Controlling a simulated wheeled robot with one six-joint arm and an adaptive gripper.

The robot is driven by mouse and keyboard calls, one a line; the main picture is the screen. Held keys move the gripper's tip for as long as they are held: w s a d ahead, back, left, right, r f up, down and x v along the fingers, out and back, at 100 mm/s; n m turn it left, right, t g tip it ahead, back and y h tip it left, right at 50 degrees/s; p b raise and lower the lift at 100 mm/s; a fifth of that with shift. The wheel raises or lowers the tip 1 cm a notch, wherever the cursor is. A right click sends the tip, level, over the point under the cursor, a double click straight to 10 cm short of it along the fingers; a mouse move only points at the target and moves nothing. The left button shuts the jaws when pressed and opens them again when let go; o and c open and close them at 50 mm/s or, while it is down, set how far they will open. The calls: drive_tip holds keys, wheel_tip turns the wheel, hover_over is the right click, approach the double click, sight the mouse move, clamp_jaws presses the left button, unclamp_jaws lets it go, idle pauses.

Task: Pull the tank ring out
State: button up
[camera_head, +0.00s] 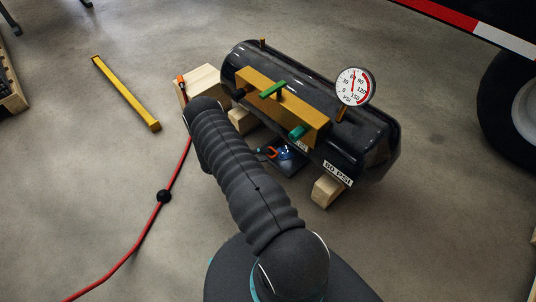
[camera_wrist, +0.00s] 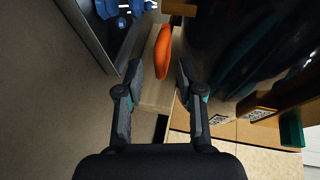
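A black tank (camera_head: 330,110) lies on its side on wooden blocks in the head view. A small orange-red ring (camera_head: 271,153) shows low beside the tank; I take it for the tank ring. In the wrist view an orange piece (camera_wrist: 159,58), seen nearly edge-on, stands just beyond and between the fingertips. My gripper (camera_wrist: 159,72) is open, with a finger on either side of the line to the orange piece. I see no contact. The dark tank side fills the upper right there. My gripper is not clearly visible in the head view.
A dark plate with blue parts (camera_head: 285,154) lies beside the tank. A red hose (camera_head: 140,235) and yellow bar (camera_head: 126,93) lie left.

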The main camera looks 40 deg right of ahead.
sight(275, 149)
drive_tip(key=shift+x, duration=1.3)
drive_tip(key=shift+c, duration=0.2)
